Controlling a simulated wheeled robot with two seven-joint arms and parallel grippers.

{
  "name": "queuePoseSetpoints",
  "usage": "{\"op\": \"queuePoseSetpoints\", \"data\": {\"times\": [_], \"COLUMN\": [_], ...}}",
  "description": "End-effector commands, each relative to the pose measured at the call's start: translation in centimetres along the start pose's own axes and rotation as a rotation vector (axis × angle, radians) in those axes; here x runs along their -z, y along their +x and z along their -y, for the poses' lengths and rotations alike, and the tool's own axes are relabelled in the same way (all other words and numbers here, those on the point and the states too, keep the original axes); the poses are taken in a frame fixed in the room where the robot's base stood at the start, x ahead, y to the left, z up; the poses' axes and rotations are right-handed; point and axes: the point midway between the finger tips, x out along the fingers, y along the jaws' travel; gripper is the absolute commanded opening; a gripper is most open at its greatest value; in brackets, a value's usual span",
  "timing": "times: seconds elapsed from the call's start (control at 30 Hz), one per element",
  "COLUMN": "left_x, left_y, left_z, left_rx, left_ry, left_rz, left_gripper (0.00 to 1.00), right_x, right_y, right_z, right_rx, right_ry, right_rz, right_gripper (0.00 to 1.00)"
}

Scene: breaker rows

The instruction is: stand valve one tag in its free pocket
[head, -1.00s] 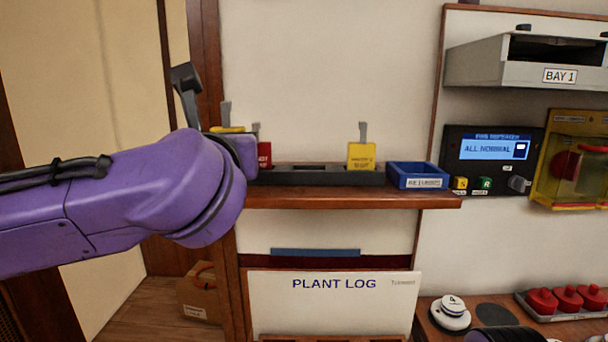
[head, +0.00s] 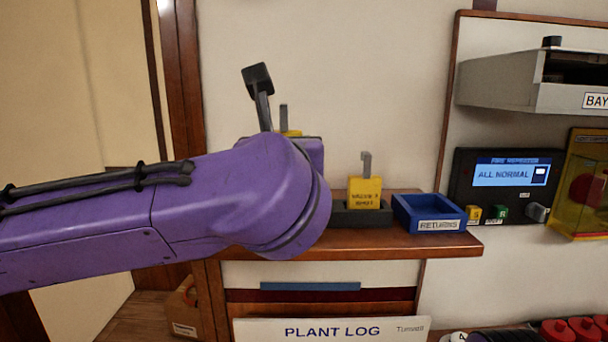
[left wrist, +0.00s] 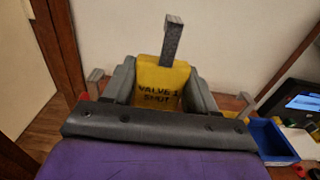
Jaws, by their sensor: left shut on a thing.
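My left gripper (left wrist: 162,84) is shut on a yellow tag (left wrist: 160,90) marked VALVE 1 SHUT, with a grey stem rising from its top. In the head view only the stem (head: 284,118) and a yellow sliver of this tag show above my purple wrist. A second yellow tag (head: 365,193) stands upright in the dark rack (head: 372,216), right of my wrist. My wrist hides the rest of the rack, its pockets and the held tag's lower end. My right gripper is not in view.
A blue RETURNS tray (head: 428,213) sits on the wooden shelf (head: 400,243), right of the rack. A grey BAY 1 box and a display panel (head: 505,180) are on the right wall.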

Motion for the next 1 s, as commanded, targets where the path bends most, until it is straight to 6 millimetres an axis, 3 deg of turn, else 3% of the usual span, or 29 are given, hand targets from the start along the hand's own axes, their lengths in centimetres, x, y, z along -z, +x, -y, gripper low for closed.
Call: {"op": "queuePoseSetpoints", "data": {"times": [0.1,0.33,0.5,0.83,0.87,0.9,0.93,1.0], "left_x": [1.8,3.9,6.7,7.2,7.1,7.1,7.0,7.0], "left_y": [0.8,1.8,1.7,1.7,1.7,1.7,1.7,1.7], "left_z": [1.5,3.0,2.8,2.8,2.8,2.8,2.8,2.8], "left_rx": [0.002,0.004,0.004,0.003,0.003,0.003,0.003,0.003], "left_ry": [0.002,0.002,0.0,-0.002,-0.002,-0.002,-0.001,-0.001], "left_rz": [-0.002,-0.001,0.0,0.001,0.001,0.001,0.001,0.001], "left_gripper": [0.27,0.27,0.27,0.27,0.64,0.77,0.83,0.83], "right_x": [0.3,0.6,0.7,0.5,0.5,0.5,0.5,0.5], "right_y": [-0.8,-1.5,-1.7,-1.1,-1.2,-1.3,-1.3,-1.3], "right_z": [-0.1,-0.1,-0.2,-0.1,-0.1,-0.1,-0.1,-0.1], "right_rx": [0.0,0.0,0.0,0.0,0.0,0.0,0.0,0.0], "right_ry": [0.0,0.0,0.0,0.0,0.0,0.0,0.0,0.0], "right_rz": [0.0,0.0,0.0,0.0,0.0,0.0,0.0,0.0], "right_gripper": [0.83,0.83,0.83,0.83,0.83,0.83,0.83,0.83]}}
